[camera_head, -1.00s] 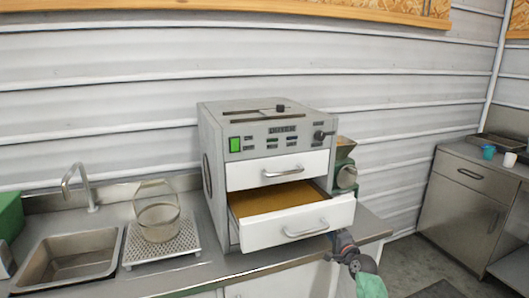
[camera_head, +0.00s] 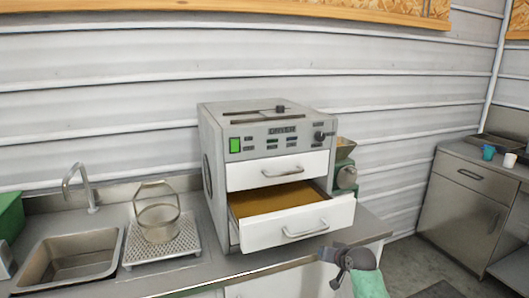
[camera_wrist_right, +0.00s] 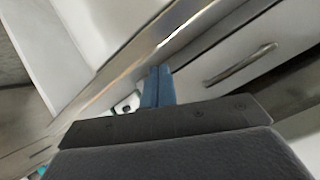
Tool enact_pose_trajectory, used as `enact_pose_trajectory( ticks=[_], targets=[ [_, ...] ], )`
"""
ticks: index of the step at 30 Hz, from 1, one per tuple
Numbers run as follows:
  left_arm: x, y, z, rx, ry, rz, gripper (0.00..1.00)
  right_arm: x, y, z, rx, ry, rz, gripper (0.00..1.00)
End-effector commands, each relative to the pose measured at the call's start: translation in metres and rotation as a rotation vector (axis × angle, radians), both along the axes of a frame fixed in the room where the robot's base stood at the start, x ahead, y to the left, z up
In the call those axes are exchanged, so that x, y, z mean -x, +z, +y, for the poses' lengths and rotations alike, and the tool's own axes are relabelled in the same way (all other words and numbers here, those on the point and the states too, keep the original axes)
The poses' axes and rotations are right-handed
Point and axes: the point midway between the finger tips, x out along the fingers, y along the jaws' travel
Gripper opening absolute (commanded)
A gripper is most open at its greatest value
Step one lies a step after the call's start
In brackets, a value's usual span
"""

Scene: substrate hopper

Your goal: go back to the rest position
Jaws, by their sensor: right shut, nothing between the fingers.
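My right gripper (camera_head: 324,254) is in front of the counter's front edge, just below the right end of the open lower drawer (camera_head: 290,226). It is shut and empty, apart from the drawer handle. In the right wrist view its blue fingers (camera_wrist_right: 158,86) are together with nothing between them. The drawer belongs to a grey-white machine (camera_head: 262,140) on the counter. It is pulled out and shows a brown-yellow filling inside. The upper drawer (camera_head: 277,170) is closed. My left gripper is not in view.
A wire basket (camera_head: 158,218) stands on a perforated tray (camera_head: 163,246) beside the sink (camera_head: 68,262). A green machine (camera_head: 346,176) stands behind the drawer machine on the right. A side cabinet (camera_head: 463,200) bears a blue cup (camera_head: 488,152) and a white cup (camera_head: 510,160). Floor lies between.

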Motion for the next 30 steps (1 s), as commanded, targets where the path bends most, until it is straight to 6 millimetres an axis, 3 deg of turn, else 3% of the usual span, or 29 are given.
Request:
enact_pose_trajectory(
  ticks=[8,12,30],
  targets=[
    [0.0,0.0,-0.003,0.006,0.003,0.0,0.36,0.087,-0.054,0.007,0.316,0.089,0.139,0.0],
    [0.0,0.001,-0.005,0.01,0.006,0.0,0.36,0.14,-0.088,0.009,0.414,0.116,0.225,0.0],
    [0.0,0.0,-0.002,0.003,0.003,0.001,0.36,0.37,-0.214,0.039,0.472,0.178,0.524,0.0]
  ],
)
